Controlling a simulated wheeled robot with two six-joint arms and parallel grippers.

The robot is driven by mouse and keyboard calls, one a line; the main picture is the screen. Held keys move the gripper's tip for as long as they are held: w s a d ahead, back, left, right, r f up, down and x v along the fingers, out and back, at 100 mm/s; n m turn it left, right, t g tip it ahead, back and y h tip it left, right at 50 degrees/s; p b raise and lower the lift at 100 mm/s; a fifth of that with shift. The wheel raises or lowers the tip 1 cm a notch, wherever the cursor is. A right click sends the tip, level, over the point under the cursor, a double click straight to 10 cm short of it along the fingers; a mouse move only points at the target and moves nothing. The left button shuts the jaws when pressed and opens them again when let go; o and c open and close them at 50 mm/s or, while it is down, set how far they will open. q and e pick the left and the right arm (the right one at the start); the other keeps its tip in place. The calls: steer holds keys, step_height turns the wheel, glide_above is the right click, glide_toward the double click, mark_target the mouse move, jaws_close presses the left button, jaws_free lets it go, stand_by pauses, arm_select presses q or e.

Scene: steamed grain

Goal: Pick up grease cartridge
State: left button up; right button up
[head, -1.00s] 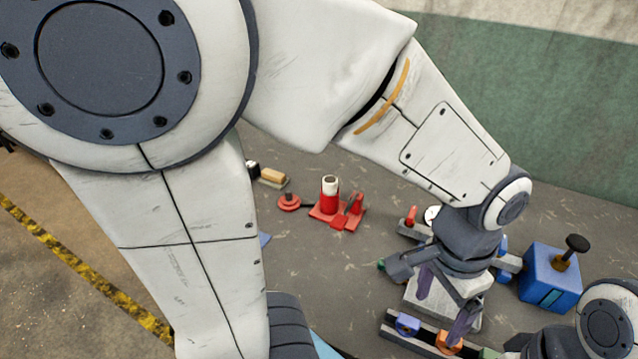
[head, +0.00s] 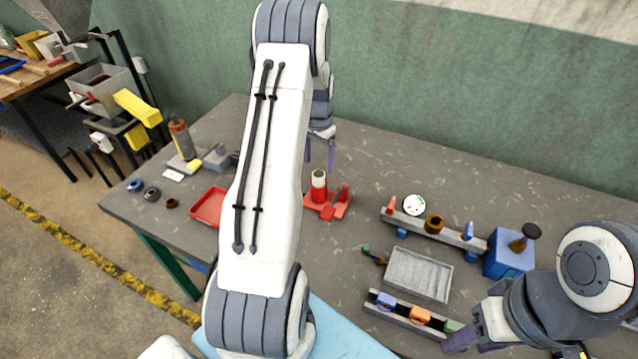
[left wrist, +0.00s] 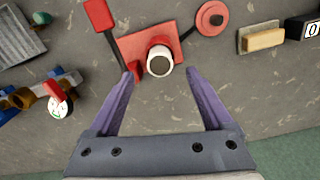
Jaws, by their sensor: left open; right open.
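A red cylinder with a white top, which looks like the grease cartridge (head: 319,183), stands upright on a red stand (head: 326,209) at the middle of the table. In the left wrist view the cartridge (left wrist: 160,60) is seen from above, its round white top close to the gap between the fingertips. My left gripper (head: 320,160) is open and empty, pointing down just above and behind the cartridge; it also shows in the left wrist view (left wrist: 160,74). I cannot tell how far the fingertips are above it. My right gripper (head: 466,334) is open, low at the right.
A red tray (head: 207,207) is left of the stand, partly behind my left arm. A grey tray (head: 418,275), a rail with coloured clips (head: 401,314) and a blue box (head: 508,258) are at the right. A tall grey-orange cylinder (head: 181,139) stands at the back left.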

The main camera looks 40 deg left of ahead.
mark_target(319, 174)
arm_select(q)
steer(key=shift+f, duration=0.35)
step_height(319, 174, down, 5)
steer(key=p, duration=0.3)
steer(key=shift+s+r, duration=0.1)
steer(key=shift+f, duration=0.35)
jaws_close()
steer(key=shift+r, duration=0.15)
steer(key=shift+r, duration=0.35)
step_height(319, 174, up, 8)
steer(key=b, duration=0.3)
steer(key=shift+r, duration=0.6)
